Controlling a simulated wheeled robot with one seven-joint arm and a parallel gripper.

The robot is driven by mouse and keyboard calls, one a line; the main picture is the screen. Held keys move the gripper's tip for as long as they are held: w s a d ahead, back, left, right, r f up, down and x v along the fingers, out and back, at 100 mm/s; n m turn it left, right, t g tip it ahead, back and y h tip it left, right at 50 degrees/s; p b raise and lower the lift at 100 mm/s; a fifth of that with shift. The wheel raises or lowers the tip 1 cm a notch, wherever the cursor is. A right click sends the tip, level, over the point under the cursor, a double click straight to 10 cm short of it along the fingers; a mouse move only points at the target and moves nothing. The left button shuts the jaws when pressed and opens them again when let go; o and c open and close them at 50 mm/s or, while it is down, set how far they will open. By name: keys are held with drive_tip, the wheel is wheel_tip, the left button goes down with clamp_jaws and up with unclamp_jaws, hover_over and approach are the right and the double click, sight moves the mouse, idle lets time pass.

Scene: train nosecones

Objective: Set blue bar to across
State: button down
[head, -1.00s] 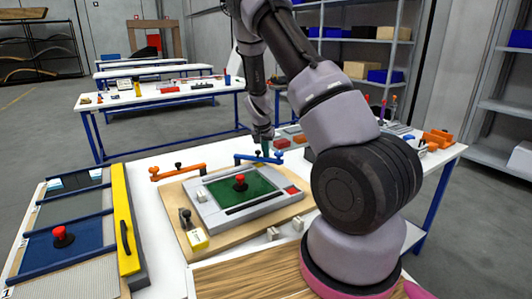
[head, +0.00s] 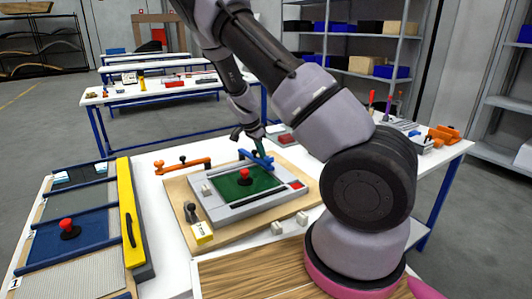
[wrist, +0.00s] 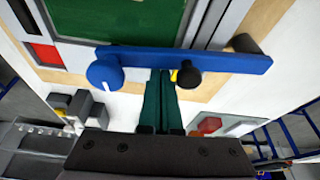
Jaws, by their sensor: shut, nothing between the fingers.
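The blue bar (head: 257,160) lies slantwise over the far right edge of the grey frame around the green panel (head: 236,186). In the wrist view the blue bar (wrist: 225,61) crosses the picture, with a blue knob (wrist: 104,73) at its left and a black knob (wrist: 188,75) right of its middle. My gripper (head: 258,148) has dark green fingers and is at the bar. In the wrist view my gripper (wrist: 165,78) is shut and empty, its tips against or very close to the bar's near side between the knobs. Exact contact is hard to tell.
An orange bar (head: 183,165) with a black knob lies at the panel's far left. A red knob (head: 243,177) rises from the green panel.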

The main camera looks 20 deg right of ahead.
sight(261, 160)
drive_tip(key=shift+s+a, duration=0.3)
drive_tip(key=shift+a, duration=0.45)
drive_tip(key=d, duration=0.2)
drive_tip(key=w+d, duration=0.1)
drive_tip(key=d, duration=0.1)
drive_tip(key=shift+r, duration=0.2)
drive_tip(key=s+a+r+n+y, duration=0.1)
drive_tip(key=s+a+r+y, duration=0.15)
drive_tip(key=r, duration=0.45)
drive_tip(key=s+a+r+n+t+y, duration=0.1)
drive_tip(key=s+r, duration=0.3)
drive_tip(key=r, duration=0.3)
drive_tip(key=s+a+r+n+y, duration=0.1)
drive_tip(key=s+r, duration=0.2)
drive_tip(key=r, duration=0.4)
drive_tip(key=s+a+r+n+t, duration=0.1)
drive_tip(key=s+r+n+t, duration=0.1)
drive_tip(key=s+r, duration=0.5)
drive_tip(key=s+a+r+n+t+y, duration=0.1)
drive_tip(key=s+r+n+t, duration=0.2)
drive_tip(key=s, duration=1.1)
drive_tip(key=shift+a+r+n, duration=0.2)
drive_tip(key=shift+r+n, duration=1)
drive_tip(key=shift+r, duration=1.3)
